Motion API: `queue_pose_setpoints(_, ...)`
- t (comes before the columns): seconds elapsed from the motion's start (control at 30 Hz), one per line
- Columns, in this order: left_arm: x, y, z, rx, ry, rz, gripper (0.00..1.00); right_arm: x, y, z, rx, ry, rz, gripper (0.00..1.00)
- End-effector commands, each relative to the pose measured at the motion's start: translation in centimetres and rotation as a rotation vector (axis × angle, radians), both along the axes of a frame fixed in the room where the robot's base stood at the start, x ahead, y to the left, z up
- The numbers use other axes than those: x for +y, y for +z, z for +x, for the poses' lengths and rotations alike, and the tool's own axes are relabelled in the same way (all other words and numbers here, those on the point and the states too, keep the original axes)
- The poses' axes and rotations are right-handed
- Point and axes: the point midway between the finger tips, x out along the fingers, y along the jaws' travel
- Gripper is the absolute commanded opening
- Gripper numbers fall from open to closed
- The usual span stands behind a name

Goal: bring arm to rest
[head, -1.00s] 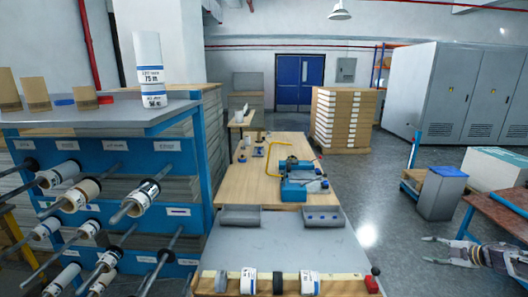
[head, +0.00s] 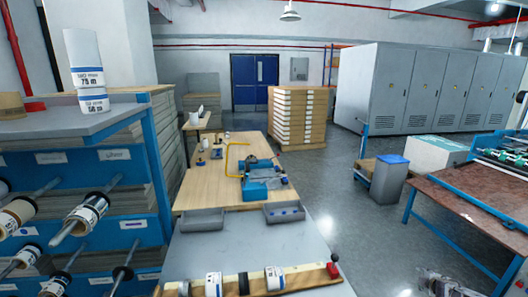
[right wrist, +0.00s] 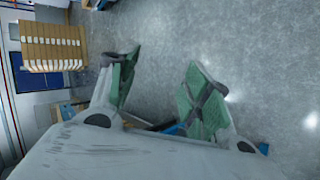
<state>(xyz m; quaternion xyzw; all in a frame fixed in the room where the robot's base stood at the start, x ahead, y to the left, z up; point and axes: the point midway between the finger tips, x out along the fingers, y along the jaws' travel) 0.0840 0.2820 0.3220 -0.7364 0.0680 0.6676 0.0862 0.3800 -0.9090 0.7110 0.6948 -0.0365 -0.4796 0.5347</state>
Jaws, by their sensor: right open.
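My right gripper (head: 432,280) shows at the bottom edge of the head view, low over the grey floor, partly cut off by the frame. In the right wrist view its two green-padded fingers (right wrist: 163,62) stand wide apart with only floor between them. It holds nothing. My left gripper is in neither view.
A brown-topped table (head: 462,208) with a blue frame stands at the right, near my right arm. A grey bin with a blue lid (head: 388,182) stands behind it. The workbench (head: 215,185) runs down the middle, with rolls on a wooden holder (head: 305,279) in front. A blue roll rack (head: 140,232) is at left.

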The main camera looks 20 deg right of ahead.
Motion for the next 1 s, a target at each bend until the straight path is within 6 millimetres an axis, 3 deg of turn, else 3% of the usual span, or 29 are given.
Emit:
queue_pose_setpoints(0.1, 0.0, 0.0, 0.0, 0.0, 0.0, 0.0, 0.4, 1.5, -4.0, -2.7, 0.027, -0.065, 0.034, 0.49)
queue_pose_setpoints(0.47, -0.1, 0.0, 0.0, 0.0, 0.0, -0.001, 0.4, 8.3, -14.8, -9.9, 0.096, -0.222, 0.159, 0.49)
queue_pose_setpoints(0.77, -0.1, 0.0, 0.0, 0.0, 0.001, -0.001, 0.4, 16.8, -22.9, -15.1, 0.142, -0.308, 0.285, 0.49)
queue_pose_setpoints(1.0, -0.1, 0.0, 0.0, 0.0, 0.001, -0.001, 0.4, 25.0, -28.4, -18.8, 0.177, -0.361, 0.394, 0.49)
